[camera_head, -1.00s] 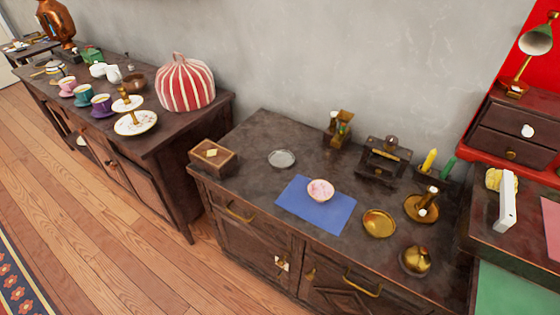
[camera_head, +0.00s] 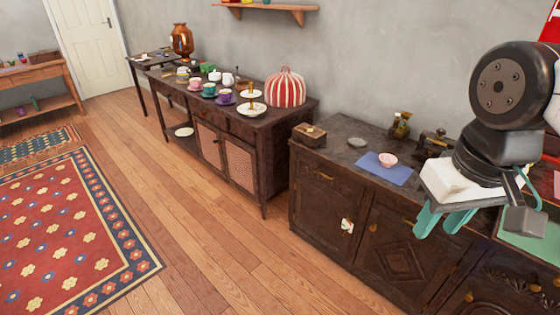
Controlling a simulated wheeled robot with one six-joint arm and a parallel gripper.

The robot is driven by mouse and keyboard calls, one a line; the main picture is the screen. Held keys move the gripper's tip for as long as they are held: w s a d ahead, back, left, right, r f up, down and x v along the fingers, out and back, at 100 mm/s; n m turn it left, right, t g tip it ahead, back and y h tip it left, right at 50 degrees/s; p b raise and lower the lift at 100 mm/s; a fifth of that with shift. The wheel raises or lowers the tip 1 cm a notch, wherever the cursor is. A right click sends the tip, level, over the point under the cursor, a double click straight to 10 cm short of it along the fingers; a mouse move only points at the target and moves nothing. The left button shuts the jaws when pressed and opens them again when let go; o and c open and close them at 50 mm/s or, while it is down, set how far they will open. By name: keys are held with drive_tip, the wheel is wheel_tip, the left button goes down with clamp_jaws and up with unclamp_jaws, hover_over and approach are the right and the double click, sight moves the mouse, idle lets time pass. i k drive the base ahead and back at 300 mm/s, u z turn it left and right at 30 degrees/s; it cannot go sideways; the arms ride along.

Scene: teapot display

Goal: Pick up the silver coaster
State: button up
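The silver coaster (camera_head: 357,142) is a small flat round disc on the dark cabinet top, between a brown wooden box and a blue mat. Nothing covers it. My gripper (camera_head: 441,224), with teal fingers pointing down, is at the right of the view. Its fingers are apart with nothing visible between them. In the picture it is to the right of and below the coaster, in front of the cabinet.
The wooden box (camera_head: 309,134) stands left of the coaster. A pink bowl (camera_head: 388,160) sits on the blue mat (camera_head: 371,171). A brass item (camera_head: 401,125) stands behind. Another cabinet holds cups and a striped cozy (camera_head: 286,88). The wooden floor (camera_head: 222,248) in front is clear.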

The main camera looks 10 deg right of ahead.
sight(356, 142)
drive_tip(key=u, duration=0.9)
drive_tip(key=i, duration=1.25)
drive_tip(key=z, duration=0.75)
drive_tip(key=i, duration=0.65)
drive_tip(key=z, duration=1.3)
drive_tip(key=i, duration=0.5)
drive_tip(key=z, duration=0.5)
